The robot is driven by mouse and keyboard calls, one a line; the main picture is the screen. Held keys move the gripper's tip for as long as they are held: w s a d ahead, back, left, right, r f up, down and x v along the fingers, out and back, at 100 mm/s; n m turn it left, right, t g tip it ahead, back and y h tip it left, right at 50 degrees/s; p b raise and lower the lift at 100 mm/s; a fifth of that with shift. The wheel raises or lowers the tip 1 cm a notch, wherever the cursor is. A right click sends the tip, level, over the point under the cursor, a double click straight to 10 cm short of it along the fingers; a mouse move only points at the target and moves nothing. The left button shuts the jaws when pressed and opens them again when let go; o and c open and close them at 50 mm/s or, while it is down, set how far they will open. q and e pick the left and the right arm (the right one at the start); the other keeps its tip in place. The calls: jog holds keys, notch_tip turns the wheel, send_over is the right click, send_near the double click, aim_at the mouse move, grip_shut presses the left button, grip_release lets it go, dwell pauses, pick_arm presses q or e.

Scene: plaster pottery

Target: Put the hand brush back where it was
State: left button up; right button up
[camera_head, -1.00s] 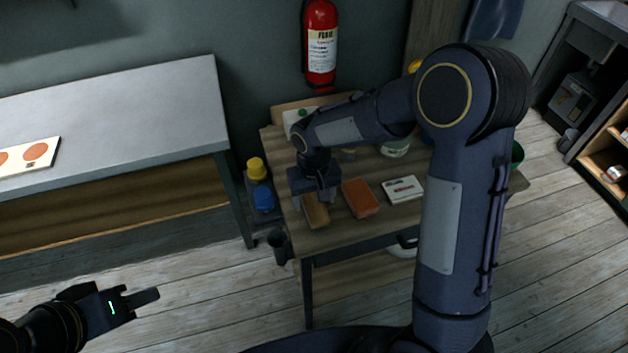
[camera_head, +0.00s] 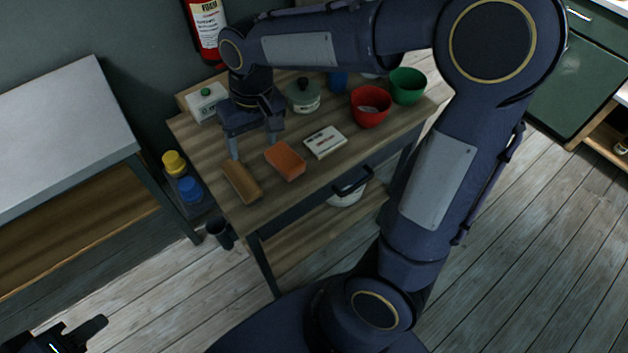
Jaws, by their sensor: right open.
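A brown, wooden-looking oblong block (camera_head: 242,183), which looks like the hand brush, lies at the left front of the wooden worktable (camera_head: 310,185). My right gripper (camera_head: 254,150) points down above the table just behind it, fingers spread. One fingertip is close to the far end of the brush; I cannot tell whether they touch. Nothing shows between the fingers. My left gripper (camera_head: 80,336) is at the bottom left, over the floor, far from the table, and partly cut off by the frame. Its jaw opening is not clear.
An orange block (camera_head: 285,161) and a white box (camera_head: 325,142) lie right of the brush. Behind stand a lidded pot (camera_head: 303,96), a red bowl (camera_head: 371,106), a green bowl (camera_head: 408,86) and a white carton (camera_head: 206,102). A grey-topped bench (camera_head: 60,130) is at left.

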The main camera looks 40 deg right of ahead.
jog(key=s+d+t+y, duration=0.1)
jog(key=s+d+t, duration=0.1)
jog(key=s, duration=0.7)
jog(key=s+d+m+t+y, duration=0.1)
jog(key=s+d+t, duration=0.1)
jog(key=s, duration=0.6)
jog(key=shift+s+r+m+t, duration=0.3)
jog(key=shift+s+r+t, duration=0.05)
jog(key=shift+r+t, duration=0.1)
